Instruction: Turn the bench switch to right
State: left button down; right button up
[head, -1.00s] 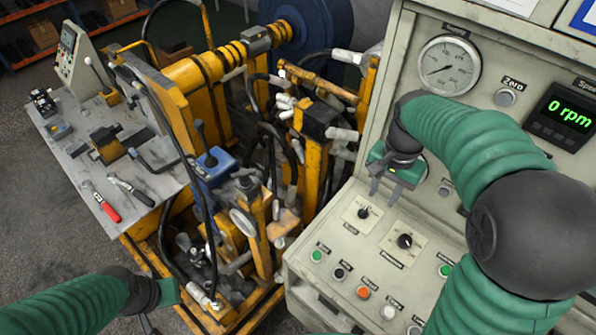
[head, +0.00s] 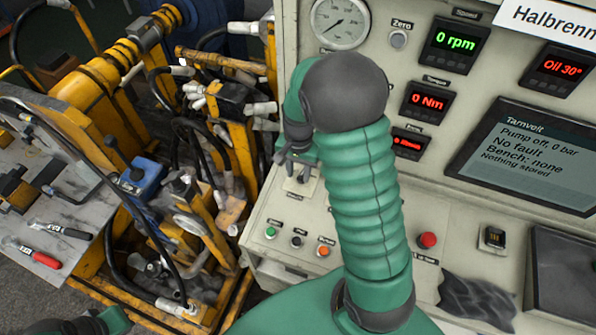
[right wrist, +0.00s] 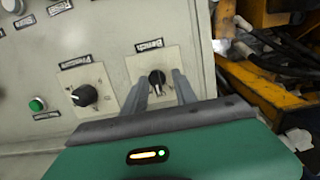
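The bench switch is a small dark knob (right wrist: 156,78) on a white plate, with its label showing upside down in the right wrist view. In the head view its plate (head: 301,184) shows just below my right gripper (head: 297,164), and the knob is mostly hidden. In the right wrist view the two fingers of my right gripper (right wrist: 162,86) are apart, one on each side of the knob. I cannot tell whether they touch it. My left gripper (head: 116,320) is only partly in view at the bottom left, and its fingers are not visible.
A second larger black knob (right wrist: 85,95) and a green button (right wrist: 37,104) are beside the bench switch. Below it are a green button (head: 271,232), a black button and an orange one (head: 323,251). The yellow machine (head: 215,150) stands left of the panel.

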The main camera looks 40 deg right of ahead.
jog(key=shift+s+d+f, duration=0.3)
jog(key=shift+d+f, duration=0.05)
jog(key=shift+f, duration=0.1)
jog(key=shift+d+f, duration=0.1)
jog(key=shift+d, duration=0.2)
jog(key=shift+w, duration=0.15)
jog(key=shift+c, duration=1.1)
jog(key=shift+a, duration=0.2)
grip_shut()
pick_arm(q)
jog(key=shift+s+d+r, duration=0.1)
jog(key=shift+d+r, duration=0.05)
jog(key=shift+d, duration=0.4)
